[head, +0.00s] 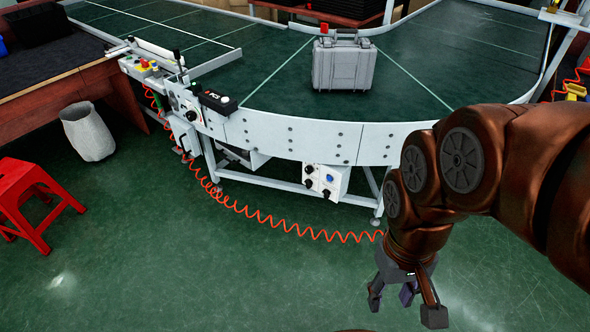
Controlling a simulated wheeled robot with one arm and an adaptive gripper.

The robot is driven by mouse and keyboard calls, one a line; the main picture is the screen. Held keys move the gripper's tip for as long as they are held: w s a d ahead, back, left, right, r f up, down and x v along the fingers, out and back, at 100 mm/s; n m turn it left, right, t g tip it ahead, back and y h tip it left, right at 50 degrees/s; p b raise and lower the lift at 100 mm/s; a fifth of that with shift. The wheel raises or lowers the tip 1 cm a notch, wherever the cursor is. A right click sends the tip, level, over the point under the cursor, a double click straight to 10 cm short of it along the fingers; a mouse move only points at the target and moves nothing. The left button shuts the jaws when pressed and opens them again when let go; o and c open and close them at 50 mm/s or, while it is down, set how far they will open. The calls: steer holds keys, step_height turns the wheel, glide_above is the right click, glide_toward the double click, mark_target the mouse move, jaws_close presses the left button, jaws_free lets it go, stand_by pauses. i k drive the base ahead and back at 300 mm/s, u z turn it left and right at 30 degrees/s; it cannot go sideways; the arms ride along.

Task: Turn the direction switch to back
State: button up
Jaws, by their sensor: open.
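A control box (326,180) hangs under the front edge of the curved conveyor (300,137). It carries black rotary knobs (308,169) and a blue button (330,178). Another black rotary knob (191,114) sits on the conveyor's left end. The labels are too small to read, so I cannot tell which knob is the direction switch or how it is set. My gripper (405,302) is open and empty, pointing down over the floor at the lower right, to the right of the control box and apart from it.
A grey case (343,64) stands on the belt. An orange coiled cable (268,222) droops to the floor before the conveyor. A red stool (28,195), a grey bin (88,132) and a wooden table (72,92) are at left.

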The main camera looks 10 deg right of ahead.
mark_target(308, 183)
steer(key=u, duration=0.65)
steer(key=i, duration=1.1)
steer(key=u, duration=0.75)
